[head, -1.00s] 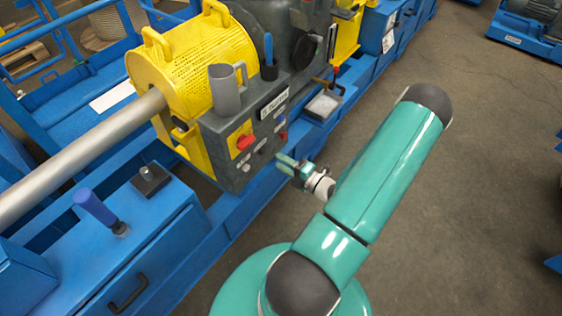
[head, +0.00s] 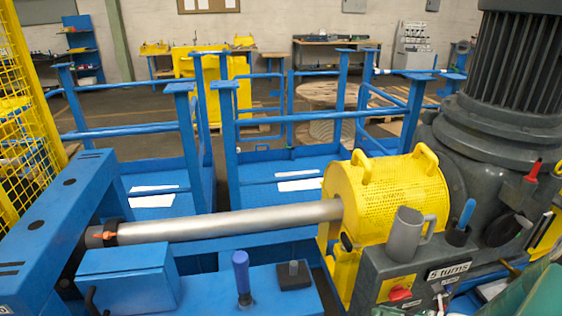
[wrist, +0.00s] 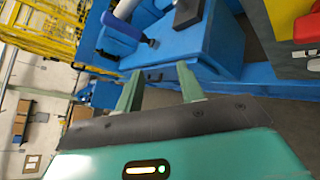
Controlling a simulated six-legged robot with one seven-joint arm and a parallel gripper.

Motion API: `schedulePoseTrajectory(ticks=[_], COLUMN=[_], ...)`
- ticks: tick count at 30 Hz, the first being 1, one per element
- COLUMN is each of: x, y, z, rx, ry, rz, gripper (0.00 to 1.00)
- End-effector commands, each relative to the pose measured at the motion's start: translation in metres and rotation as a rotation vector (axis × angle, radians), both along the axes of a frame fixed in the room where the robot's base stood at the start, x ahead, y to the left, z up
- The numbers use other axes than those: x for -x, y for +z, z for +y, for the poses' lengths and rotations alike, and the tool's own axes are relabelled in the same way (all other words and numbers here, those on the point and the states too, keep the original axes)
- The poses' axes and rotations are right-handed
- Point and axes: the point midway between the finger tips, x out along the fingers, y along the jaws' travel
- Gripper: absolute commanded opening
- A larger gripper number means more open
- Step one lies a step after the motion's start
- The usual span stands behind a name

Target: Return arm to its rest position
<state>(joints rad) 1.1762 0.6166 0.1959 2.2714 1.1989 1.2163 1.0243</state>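My gripper (wrist: 158,82) shows in the wrist view with its two green fingers apart and nothing between them. Beyond the fingers is the side of a blue cabinet (wrist: 215,45). In the head view, part of my teal arm (head: 540,295) shows at the bottom right corner. My gripper is mostly or wholly out of the head view, so its distance from the machine is hard to tell.
A grey gearbox with a "5 turns" label (head: 449,270) stands at the right, with a red knob (head: 400,293) and a grey mug (head: 405,235). A yellow guard (head: 385,195) surrounds the steel shaft (head: 230,221). A blue-handled tool (head: 241,275) stands on the blue cabinet.

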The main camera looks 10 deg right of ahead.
Motion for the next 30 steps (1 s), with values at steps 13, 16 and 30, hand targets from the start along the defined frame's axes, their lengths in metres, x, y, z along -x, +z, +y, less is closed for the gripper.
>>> schedulePoseTrajectory(ticks=[13, 16, 30], x=[0.016, 0.023, 0.062], y=[0.085, 0.103, 0.196], z=[0.107, 0.123, 0.174], rx=[0.772, 0.928, 1.632], ry=[0.891, 1.085, 1.914], rz=[-0.346, -0.451, -1.026], gripper=[0.38, 0.38, 0.38])
